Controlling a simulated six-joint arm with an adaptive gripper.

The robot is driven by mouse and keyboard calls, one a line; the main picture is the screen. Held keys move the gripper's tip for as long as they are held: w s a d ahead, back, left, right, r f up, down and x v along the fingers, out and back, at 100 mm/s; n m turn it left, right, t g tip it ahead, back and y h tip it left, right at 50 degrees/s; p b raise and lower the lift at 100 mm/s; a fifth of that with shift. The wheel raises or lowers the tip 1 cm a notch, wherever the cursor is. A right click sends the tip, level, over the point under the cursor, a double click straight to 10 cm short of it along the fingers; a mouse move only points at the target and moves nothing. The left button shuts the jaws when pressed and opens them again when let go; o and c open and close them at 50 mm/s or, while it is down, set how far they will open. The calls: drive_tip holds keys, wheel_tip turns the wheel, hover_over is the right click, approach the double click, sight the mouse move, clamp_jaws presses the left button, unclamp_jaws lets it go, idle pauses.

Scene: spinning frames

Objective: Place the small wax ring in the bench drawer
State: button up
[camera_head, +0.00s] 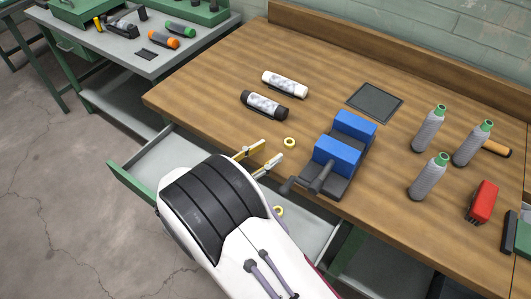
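A small pale yellow ring (289,142) lies flat on the wooden workbench (220,85), near its front edge and left of the blue vise. A second, similar ring (279,211) lies lower down in the open bench drawer (311,231), partly hidden by my arm. I cannot tell which ring is smaller. The drawer is pulled out, with a grey inside and a green front; my arm covers its middle. My gripper (273,149) is open and empty. Its two fingers point toward the ring on the bench, with the tips just left of it and apart from it.
The blue vise (338,155) stands close right of the ring, its handle reaching toward my gripper. White (285,84) and black (264,105) cylinders lie behind. A dark square mat (374,102), several grey bottles (428,131) and a red box (481,201) are to the right.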

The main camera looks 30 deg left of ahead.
drive_tip(key=shift+w, duration=0.15)
idle(0.3)
drive_tip(key=w+d+r+g+y, duration=0.2)
drive_tip(key=w+r+y, duration=0.4)
drive_tip(key=w+r, duration=0.8)
drive_tip(key=d+r+n+g+y, duration=0.2)
drive_tip(key=d+r+y, duration=0.1)
drive_tip(key=d+r, duration=0.8)
drive_tip(key=s+d+r+n+g+h, duration=0.1)
drive_tip(key=s+d+g, duration=0.1)
drive_tip(key=s+d, duration=0.45)
drive_tip(key=s+d+r+n+g, duration=0.1)
drive_tip(key=s+d, duration=0.2)
drive_tip(key=d, duration=0.7)
drive_tip(key=s+d+f+m+g+h, duration=0.1)
drive_tip(key=s+d+f+h, duration=0.1)
drive_tip(key=s+d, duration=0.7)
drive_tip(key=s+d+f+g+h, duration=0.2)
drive_tip(key=s+d+f, duration=0.3)
drive_tip(key=s+d, duration=0.4)
drive_tip(key=shift+s+d+f+m+h, duration=0.15)
drive_tip(key=shift+s+d+m+h, duration=0.3)
drive_tip(key=shift+s, duration=0.3)
